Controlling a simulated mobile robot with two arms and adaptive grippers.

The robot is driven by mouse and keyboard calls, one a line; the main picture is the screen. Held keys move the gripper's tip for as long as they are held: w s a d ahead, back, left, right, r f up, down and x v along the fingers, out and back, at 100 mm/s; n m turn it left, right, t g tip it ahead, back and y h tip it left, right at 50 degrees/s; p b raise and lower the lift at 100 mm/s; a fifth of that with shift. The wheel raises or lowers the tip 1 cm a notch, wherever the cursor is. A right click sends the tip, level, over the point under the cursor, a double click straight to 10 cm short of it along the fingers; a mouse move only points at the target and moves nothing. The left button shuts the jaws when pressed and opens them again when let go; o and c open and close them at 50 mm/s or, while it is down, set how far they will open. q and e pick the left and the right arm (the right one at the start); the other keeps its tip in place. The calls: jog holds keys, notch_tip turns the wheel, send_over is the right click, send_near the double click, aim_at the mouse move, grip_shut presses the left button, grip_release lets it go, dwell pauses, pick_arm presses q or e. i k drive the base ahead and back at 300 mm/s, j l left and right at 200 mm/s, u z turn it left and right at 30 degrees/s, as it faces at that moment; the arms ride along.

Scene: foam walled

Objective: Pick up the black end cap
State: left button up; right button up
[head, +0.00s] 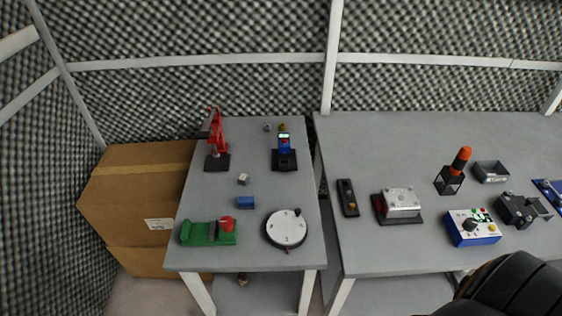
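I cannot pick out the black end cap with certainty. Several small or dark items stand on the two grey tables, and none is clearly a loose black cap at this size. A dark rounded part of my own arm shows at the bottom right corner, in front of the right table. Neither of my grippers shows in the head view.
The left table (262,161) holds a red clamp (217,130), a blue block (246,202), a green fixture (208,233) and a white dial (287,228). The right table (390,140) holds a metal box (402,201), a blue control box (473,227) and an orange-topped tool (461,158). Cardboard boxes (135,190) stand left.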

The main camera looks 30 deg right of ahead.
aim_at(285, 164)
jog(key=l+z, duration=0.5)
jog(key=l, duration=0.35)
jog(key=l+z, duration=0.45)
jog(key=l, duration=0.4)
jog(key=i, duration=0.05)
